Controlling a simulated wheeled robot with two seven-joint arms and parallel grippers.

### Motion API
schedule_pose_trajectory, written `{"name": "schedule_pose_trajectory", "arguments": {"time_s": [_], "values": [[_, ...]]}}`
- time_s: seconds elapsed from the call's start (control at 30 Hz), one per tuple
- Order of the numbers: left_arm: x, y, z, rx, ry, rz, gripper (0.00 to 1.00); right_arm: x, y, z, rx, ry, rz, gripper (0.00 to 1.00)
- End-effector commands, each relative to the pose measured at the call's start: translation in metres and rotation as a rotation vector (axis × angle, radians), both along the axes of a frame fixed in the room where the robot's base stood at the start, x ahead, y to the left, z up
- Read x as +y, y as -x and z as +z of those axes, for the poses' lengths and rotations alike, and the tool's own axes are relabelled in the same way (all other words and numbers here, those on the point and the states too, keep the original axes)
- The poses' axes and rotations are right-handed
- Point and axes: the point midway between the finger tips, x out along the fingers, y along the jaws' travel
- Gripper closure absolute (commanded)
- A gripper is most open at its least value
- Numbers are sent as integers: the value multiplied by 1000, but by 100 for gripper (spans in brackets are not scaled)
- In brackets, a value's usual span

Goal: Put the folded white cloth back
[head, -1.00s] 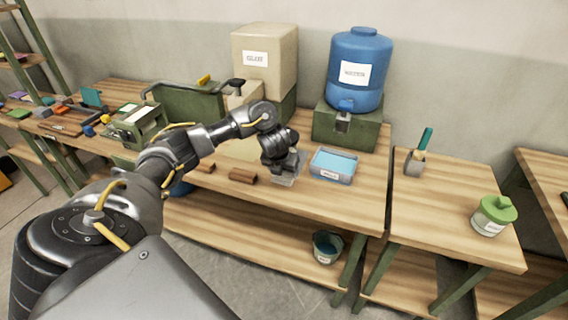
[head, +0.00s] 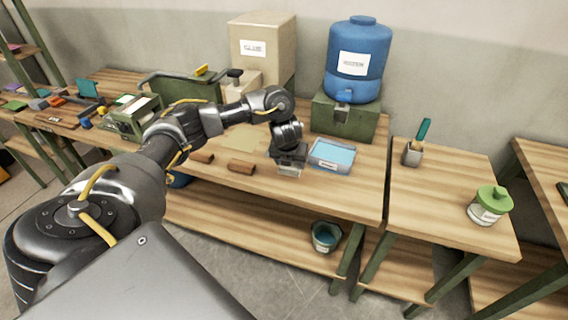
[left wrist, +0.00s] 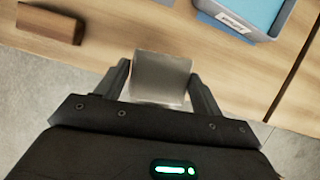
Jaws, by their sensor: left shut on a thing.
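The folded white cloth (left wrist: 160,77) is a small pale block between the two fingers of my left gripper (left wrist: 162,88) in the left wrist view. The fingers are shut on its sides. In the head view, the cloth (head: 289,171) shows just below my left gripper (head: 289,163), near the bench's front edge and left of a blue-topped tray (head: 316,164). I cannot tell whether its underside touches the bench. My right gripper is out of view.
Brown blocks (head: 241,167) lie left of my gripper on the wooden bench (head: 345,193). A blue water jug (head: 358,88) on a green stand and a beige glue box (head: 262,75) stand behind.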

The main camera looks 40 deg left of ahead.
Motion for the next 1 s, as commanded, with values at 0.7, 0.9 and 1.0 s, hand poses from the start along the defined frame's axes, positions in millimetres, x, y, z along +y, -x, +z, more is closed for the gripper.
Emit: {"name": "schedule_pose_trajectory", "arguments": {"time_s": [0.7, 0.9, 1.0], "values": [[-196, 55, 50, -8, -4, 1331, 54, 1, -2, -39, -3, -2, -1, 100], [-208, 104, 66, 10, 0, 1964, 54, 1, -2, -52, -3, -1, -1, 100], [-205, 125, 75, 13, -1, 2222, 54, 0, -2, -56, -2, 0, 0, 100]]}}
